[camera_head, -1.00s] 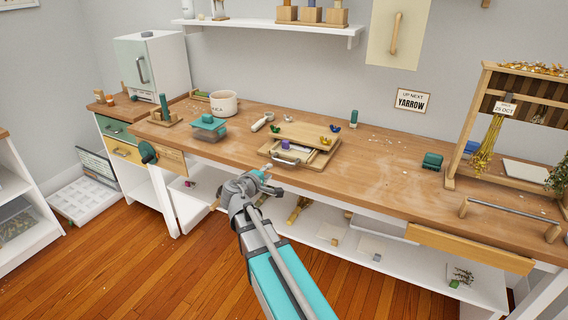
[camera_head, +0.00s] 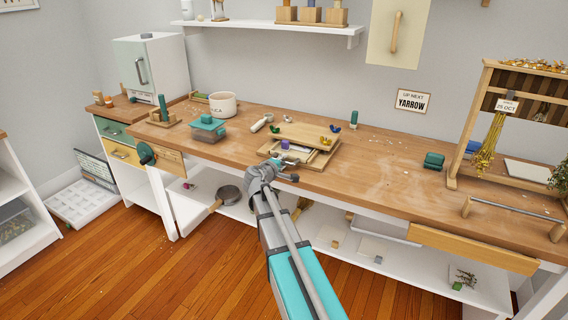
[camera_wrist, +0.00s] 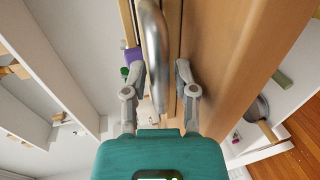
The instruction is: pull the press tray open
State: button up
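The wooden press (camera_head: 308,134) sits near the front edge of the workbench in the head view. Its low tray (camera_head: 301,147) shows under the top board, with a purple item (camera_head: 285,144) at it. My gripper (camera_head: 283,171) is at the tray's front and hides the handle there. In the wrist view the curved metal handle (camera_wrist: 154,45) runs between the two fingers of my gripper (camera_wrist: 160,72). The fingers are apart, one on each side of the handle, with a gap visible on the right side. I cannot tell whether the left finger touches it.
The workbench top (camera_head: 375,175) is clear to the right of the press. A teal-lidded container (camera_head: 208,128) and a white pot (camera_head: 222,104) stand to the left. A shelf with a pan (camera_head: 229,195) lies below the bench.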

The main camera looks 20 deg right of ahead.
jog(key=shift+c, duration=0.2)
grip_shut()
jog(key=shift+s, duration=0.15)
